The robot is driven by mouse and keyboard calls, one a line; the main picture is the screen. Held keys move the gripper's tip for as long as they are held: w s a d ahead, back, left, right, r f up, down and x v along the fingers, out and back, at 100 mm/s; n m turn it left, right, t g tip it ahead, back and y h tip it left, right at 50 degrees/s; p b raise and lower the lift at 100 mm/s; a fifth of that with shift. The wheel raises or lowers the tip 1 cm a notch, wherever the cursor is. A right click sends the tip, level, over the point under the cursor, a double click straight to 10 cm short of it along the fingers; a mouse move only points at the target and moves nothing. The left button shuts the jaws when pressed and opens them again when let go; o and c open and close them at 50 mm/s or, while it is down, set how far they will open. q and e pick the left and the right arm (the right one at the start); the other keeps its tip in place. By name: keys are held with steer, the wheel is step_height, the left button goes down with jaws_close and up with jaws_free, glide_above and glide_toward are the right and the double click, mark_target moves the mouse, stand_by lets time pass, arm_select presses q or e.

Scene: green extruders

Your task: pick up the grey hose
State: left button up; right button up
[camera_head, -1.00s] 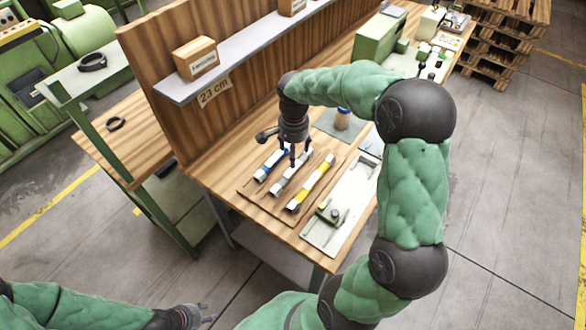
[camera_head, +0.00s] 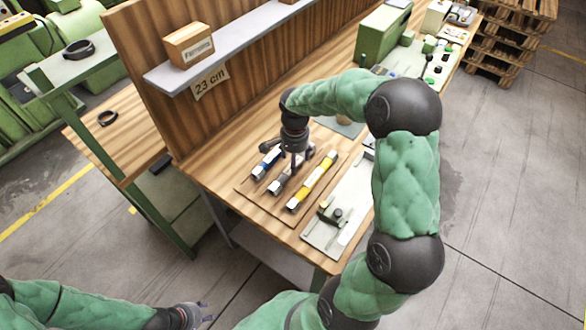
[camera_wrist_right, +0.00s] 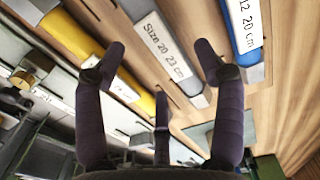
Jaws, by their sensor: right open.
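The grey hose (camera_head: 279,186) lies between the blue hose (camera_head: 266,166) and the yellow hose (camera_head: 313,182) on a wooden board on the bench. My right gripper (camera_head: 296,166) points down over the grey hose and hides part of it. In the right wrist view, the grey hose (camera_wrist_right: 164,45) with its white label "Size 20 23 cm" runs between the spread fingers of the open right gripper (camera_wrist_right: 160,70). I cannot tell whether the fingers touch it. My left gripper (camera_head: 197,314) is low in the head view, away from the bench, with its fingers apart.
A fixture plate (camera_head: 339,212) sits right of the board. A green machine (camera_head: 382,38) stands further along the bench. The grey floor beside the bench is open.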

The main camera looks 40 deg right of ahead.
step_height(320, 180, down, 4)
steer(key=shift+w+d+f+b, duration=0.1)
steer(key=shift+f+b, duration=0.1)
steer(key=shift+b, duration=0.45)
steer(key=shift+r, duration=0.1)
steer(key=c, duration=1.3)
steer(key=shift+c, duration=0.2)
